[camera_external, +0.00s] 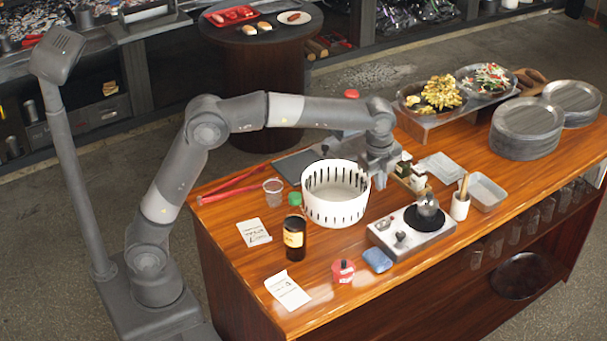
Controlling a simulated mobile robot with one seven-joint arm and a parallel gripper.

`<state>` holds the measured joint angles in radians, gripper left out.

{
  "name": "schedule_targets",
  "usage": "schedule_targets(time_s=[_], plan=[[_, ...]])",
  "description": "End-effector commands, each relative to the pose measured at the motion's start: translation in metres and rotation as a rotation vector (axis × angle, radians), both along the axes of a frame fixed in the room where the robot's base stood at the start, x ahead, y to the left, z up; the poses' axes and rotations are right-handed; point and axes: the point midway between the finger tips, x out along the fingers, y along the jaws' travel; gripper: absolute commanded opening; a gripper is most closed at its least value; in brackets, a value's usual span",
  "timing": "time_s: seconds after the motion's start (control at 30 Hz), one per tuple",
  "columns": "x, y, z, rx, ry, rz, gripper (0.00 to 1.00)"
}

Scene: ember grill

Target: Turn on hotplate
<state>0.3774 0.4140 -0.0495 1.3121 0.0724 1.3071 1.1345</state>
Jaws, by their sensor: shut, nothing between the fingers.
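The hotplate (437,238) is a grey box on the wooden counter, with a round black plate (411,219) on top. Dark knobs (400,237) sit on its left part. A small shiny vessel (428,204) stands on the black plate. My gripper (379,184) points down behind the hotplate, beside the right rim of a white slotted basket (334,208). It is shut and empty, apart from the knobs. Its fingertips are small and partly hard to make out. Whether the hotplate is on cannot be told.
A dark bottle (294,238), a red-lidded pot (343,271) and a blue sponge (377,260) stand near the hotplate. A white cup with utensils (460,206) is close on its right. Small bottles (417,178) stand just right of my gripper.

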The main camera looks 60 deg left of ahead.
Motion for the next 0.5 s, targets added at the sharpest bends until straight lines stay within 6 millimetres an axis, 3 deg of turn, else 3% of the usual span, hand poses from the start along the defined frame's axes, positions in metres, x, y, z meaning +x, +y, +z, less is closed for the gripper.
schedule_targets(time_s=[0.5], plan=[[0.0048, -0.0007, 0.0039, -0.001, -0.001, 0.001, 0.0]])
